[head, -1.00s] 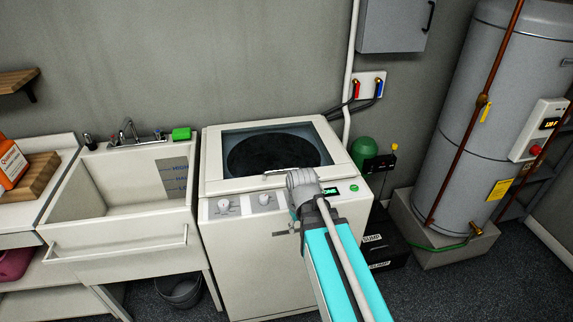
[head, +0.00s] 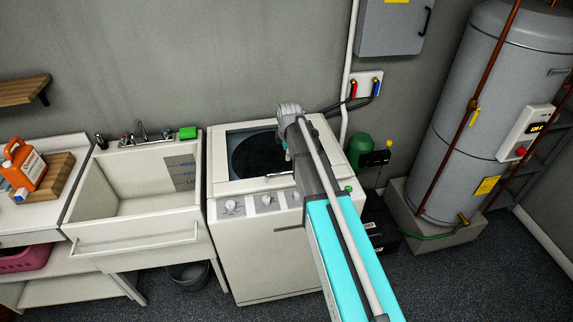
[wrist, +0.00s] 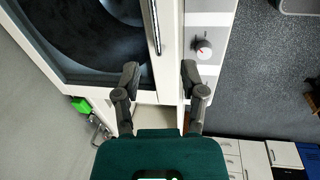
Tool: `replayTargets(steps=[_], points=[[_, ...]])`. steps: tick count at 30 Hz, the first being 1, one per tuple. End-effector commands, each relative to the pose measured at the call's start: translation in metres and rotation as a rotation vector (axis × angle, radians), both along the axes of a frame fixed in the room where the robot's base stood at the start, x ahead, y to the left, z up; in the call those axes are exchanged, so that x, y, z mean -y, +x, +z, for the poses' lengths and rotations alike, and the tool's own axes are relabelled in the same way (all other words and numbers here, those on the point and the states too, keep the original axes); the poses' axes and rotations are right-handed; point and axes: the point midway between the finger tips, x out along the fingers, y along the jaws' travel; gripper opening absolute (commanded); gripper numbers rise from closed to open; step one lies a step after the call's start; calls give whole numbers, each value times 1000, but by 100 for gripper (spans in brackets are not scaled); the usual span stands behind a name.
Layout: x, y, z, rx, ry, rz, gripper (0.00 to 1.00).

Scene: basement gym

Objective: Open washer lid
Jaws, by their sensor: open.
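The white top-loading washer (head: 262,262) stands in the middle of the head view. Its lid (head: 222,158), with a dark window, lies flat and looks shut. A thin handle bar (head: 279,174) runs along the lid's front edge. In the wrist view, the silver handle bar (wrist: 155,28) lies ahead of the gap between my fingers. My gripper (wrist: 160,78) is open and empty above the lid's front edge, with one finger on each side of the bar's line. In the head view, my arm hides most of the gripper and the lid's right part.
A utility sink (head: 140,205) stands close left of the washer, with a green sponge (head: 188,133) on its rim. A knob (wrist: 203,52) is on the washer's front panel. A water heater (head: 465,120) stands at the right. The wall is close behind.

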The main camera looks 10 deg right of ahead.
Motion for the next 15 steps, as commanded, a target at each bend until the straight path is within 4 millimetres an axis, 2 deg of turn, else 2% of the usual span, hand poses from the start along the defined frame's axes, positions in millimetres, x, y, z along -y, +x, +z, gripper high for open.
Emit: replayTargets(steps=[3,15], points=[[1,8,6,6,-8,41,54],[1,8,5,7,-10,51,54]])
